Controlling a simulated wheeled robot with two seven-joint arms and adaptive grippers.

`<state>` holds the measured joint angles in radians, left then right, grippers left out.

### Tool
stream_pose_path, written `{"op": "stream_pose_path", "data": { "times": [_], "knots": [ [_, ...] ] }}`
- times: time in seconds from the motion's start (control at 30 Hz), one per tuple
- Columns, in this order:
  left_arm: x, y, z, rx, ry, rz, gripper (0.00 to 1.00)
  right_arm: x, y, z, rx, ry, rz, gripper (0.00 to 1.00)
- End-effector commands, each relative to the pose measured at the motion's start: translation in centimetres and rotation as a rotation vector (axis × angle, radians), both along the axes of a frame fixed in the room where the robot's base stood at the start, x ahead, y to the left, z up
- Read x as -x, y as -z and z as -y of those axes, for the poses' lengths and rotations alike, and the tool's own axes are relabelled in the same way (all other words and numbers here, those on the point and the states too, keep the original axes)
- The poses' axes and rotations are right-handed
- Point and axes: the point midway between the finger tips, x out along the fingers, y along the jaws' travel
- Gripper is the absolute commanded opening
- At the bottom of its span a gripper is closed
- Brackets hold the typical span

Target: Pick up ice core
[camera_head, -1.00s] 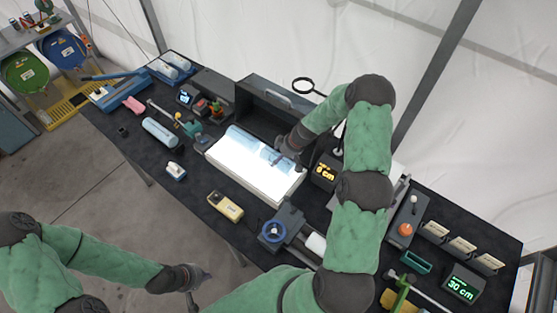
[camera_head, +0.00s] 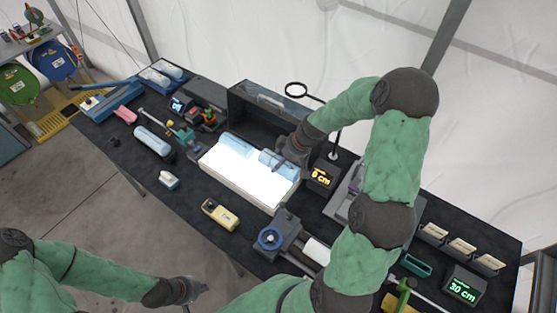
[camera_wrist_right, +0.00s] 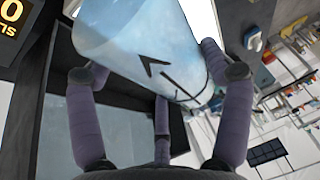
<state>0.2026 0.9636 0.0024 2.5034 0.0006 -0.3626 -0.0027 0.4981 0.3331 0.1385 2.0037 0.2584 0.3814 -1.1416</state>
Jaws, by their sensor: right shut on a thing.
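A pale blue ice core piece (camera_head: 268,157) is at the right part of the glowing white light box (camera_head: 245,182). My right gripper (camera_head: 284,163) reaches down to it from the right. In the right wrist view, its purple fingers (camera_wrist_right: 160,90) close around the core (camera_wrist_right: 140,45), a pale blue cylinder with a black arrow mark. I cannot tell whether the core touches the box. A second core piece (camera_head: 236,144) lies on the left part of the box. My left gripper (camera_head: 190,290) hangs low at the bottom left, off the table; its fingers are too small to read.
A dark open-fronted housing (camera_head: 262,108) stands behind the light box. A magnifier (camera_head: 297,90) and an orange display (camera_head: 321,176) are close to the right. Another blue cylinder (camera_head: 152,141) lies left on the dark table. A yellow meter (camera_head: 220,214) lies in front.

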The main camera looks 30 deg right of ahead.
Motion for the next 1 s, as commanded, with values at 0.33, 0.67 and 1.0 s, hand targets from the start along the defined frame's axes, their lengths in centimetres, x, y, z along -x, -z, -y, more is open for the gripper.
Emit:
{"op": "stream_pose_path", "data": {
  "times": [0.33, 0.67, 1.0],
  "knots": [
    [0.0, 1.2, 0.0, 0.0, 0.0, 0.0, 0.0, 5.1, -2.2, -0.8, 0.001, 0.002, 0.001, 0.29],
    [0.0, 1.4, 0.0, 0.0, 0.0, 0.0, 0.0, 7.1, -3.1, -1.1, 0.0, 0.001, 0.001, 0.29],
    [0.0, 1.4, 0.0, 0.0, 0.0, 0.0, 0.0, 7.2, -3.2, -1.1, 0.0, 0.001, 0.0, 0.29]
  ]
}}
